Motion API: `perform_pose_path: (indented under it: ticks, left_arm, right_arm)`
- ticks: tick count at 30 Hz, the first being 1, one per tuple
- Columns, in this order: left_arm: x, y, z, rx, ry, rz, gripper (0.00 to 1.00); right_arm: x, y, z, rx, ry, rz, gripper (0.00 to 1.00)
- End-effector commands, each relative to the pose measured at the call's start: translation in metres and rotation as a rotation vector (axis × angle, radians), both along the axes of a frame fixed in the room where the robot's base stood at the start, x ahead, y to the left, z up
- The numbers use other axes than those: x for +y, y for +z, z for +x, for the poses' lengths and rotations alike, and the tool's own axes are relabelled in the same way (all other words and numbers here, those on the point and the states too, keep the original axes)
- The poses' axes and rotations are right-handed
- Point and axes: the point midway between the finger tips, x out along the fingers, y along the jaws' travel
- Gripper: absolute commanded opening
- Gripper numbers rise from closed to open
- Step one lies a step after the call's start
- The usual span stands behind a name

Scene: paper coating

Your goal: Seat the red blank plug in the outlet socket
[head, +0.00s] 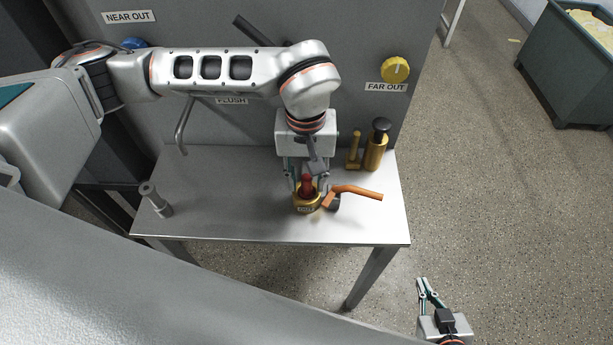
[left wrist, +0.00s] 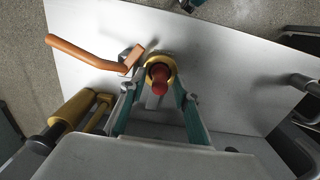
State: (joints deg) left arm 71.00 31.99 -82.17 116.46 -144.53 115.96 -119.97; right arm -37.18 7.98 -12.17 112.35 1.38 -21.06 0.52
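The red blank plug (head: 307,184) stands upright at a short brass socket (head: 306,204) with a pale label on the metal table. In the left wrist view the red plug (left wrist: 159,76) shows inside the ring of the brass socket (left wrist: 174,67). How deep it sits cannot be told. My left gripper (head: 308,181) reaches down over it, with one finger on each side. The fingers look spread, with gaps beside the plug; they also show in the left wrist view (left wrist: 161,88). My right gripper (head: 430,287) is empty, low at the right beyond the table, its fingers apart.
An orange-handled tool (head: 358,191) lies close against the socket's right side. A brass cylinder with black top (head: 376,150) and a brass piece (head: 354,151) stand behind. A grey cylindrical fitting (head: 155,199) is at the table's left. The table (head: 230,215) is clear left of the socket.

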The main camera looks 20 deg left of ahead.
Motion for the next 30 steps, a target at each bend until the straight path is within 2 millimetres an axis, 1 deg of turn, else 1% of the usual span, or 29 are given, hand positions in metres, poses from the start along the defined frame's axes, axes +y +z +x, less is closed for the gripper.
perform_pose_path:
  ticks: [7, 9, 11, 14, 24, 27, 30]
  left_arm:
    - [0.0, 0.001, 0.0, 0.0, 0.0, 0.0, 0.31]
    - [0.0, 0.005, 0.0, 0.0, 0.0, -0.001, 0.31]
    - [0.0, 0.01, 0.001, -0.003, 0.0, -0.001, 0.31]
    - [0.0, 0.024, 0.002, -0.006, -0.001, 0.0, 0.31]
    - [0.001, 0.089, 0.001, -0.005, 0.001, 0.0, 0.31]
    - [0.001, 0.104, 0.001, -0.005, 0.001, 0.0, 0.31]
    - [0.001, 0.115, 0.001, -0.003, 0.001, 0.0, 0.31]
  right_arm:
    - [0.0, 0.001, 0.0, -0.001, 0.001, 0.0, 0.0]
    - [0.0, 0.004, 0.001, -0.001, 0.0, -0.001, 0.0]
    - [0.0, 0.003, 0.001, -0.002, 0.001, 0.0, 0.0]
    - [0.0, 0.001, 0.0, -0.001, 0.001, 0.0, 0.0]
    - [0.0, -0.003, 0.0, 0.0, 0.0, 0.0, 0.0]
    - [0.0, -0.004, 0.0, 0.0, 0.0, 0.0, 0.0]
    - [0.0, -0.004, 0.0, 0.0, 0.0, 0.0, 0.0]
